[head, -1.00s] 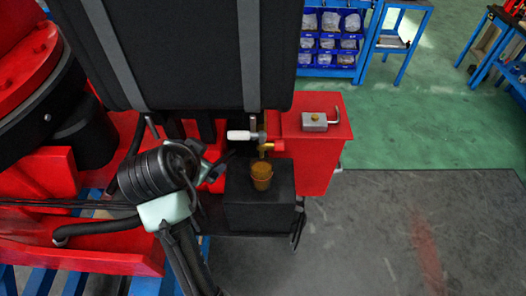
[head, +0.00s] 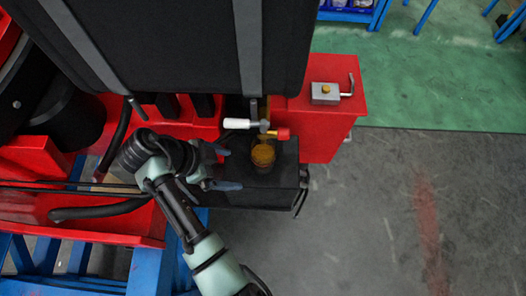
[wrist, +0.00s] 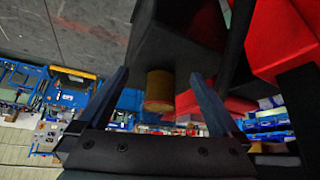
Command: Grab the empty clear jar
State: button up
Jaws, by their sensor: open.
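In the head view the jar is just beyond the fingertips. In the wrist view the jar (wrist: 160,88) appears between the two fingers (wrist: 160,76), with no visible contact.
The black box (head: 255,188) bears the jar. A large black tank (head: 180,50) overhangs behind. A red box (head: 335,120) with a grey metal block (head: 325,93) stands to the right. A black hose (head: 100,211) runs at left. The grey floor (head: 380,220) at right is clear.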

aim_at(263, 157)
jog(key=w+d, duration=0.2)
jog(key=d, duration=0.1)
jog(key=shift+d+f, duration=0.15)
jog(key=shift+d, duration=0.05)
jog(key=shift+w+d, duration=0.1)
jog(key=shift+d, duration=0.45)
jog(key=d, duration=0.1)
jog(key=w+d, duration=0.1)
jog(key=shift+d+f+b, duration=0.15)
jog(key=shift+d+b, duration=0.2)
jog(key=shift+b+x, duration=0.9)
jog(key=shift+x, duration=0.4)
jog(key=shift+a, duration=0.1)
jog(key=shift+w, duration=0.1)
grip_shut()
jog(key=shift+b, duration=0.75)
